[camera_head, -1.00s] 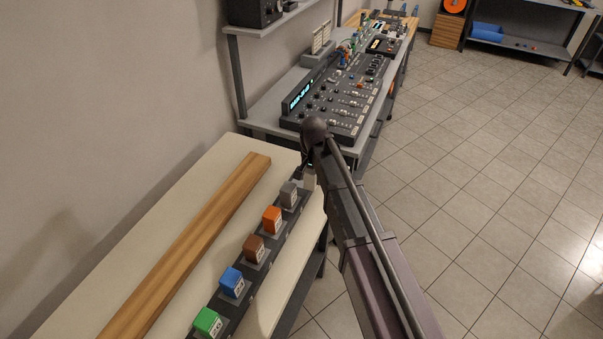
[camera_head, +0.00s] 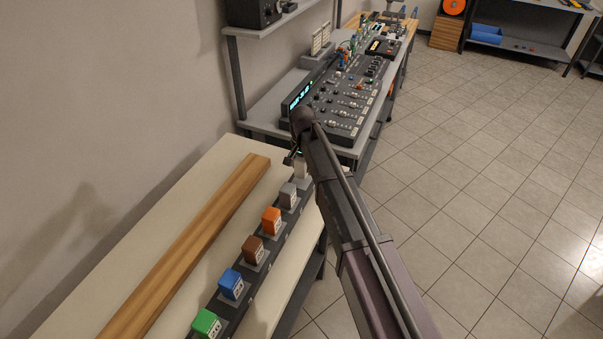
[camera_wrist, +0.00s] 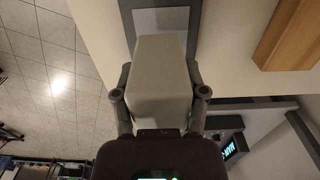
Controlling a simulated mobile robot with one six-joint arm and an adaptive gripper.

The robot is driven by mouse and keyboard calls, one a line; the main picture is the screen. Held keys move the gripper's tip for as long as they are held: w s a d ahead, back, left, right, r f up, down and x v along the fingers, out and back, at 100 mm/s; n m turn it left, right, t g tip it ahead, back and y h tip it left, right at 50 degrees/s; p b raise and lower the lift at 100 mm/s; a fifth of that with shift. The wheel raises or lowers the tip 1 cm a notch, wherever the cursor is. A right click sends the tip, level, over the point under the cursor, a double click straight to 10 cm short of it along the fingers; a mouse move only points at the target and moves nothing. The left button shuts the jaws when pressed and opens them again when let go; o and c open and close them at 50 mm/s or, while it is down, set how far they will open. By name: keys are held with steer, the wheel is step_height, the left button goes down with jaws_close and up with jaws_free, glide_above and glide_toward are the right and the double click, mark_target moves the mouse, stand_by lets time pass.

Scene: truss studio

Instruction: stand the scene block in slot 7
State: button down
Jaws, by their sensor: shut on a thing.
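A pale grey-white scene block (camera_wrist: 160,85) is held between the two fingers of my gripper (camera_wrist: 159,72) in the wrist view. In the head view the same pale block (camera_head: 301,170) shows just below my gripper (camera_head: 296,157), at the far end of the dark slotted rail (camera_head: 238,300). In the wrist view the rail (camera_wrist: 127,20) shows beyond the block, with a lighter grey slot face (camera_wrist: 160,20) right past its far end. I cannot tell whether the block touches that slot.
Green (camera_head: 207,323), blue (camera_head: 232,284), brown (camera_head: 253,249), orange (camera_head: 271,220) and grey (camera_head: 288,195) blocks stand along the rail. A wooden bar (camera_head: 190,240) lies to its left on the cream table (camera_head: 130,215). A mixing console (camera_head: 340,105) stands beyond.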

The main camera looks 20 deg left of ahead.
mark_target(302, 172)
steer(key=shift+w+a+f+b, duration=0.1)
steer(key=shift+f+b, duration=1.65)
steer(key=shift+f, duration=0.05)
steer(key=shift+c, duration=0.6)
jaws_free()
steer(key=shift+f, duration=0.1)
step_height(302, 172, up, 12)
steer(key=p, duration=1.2)
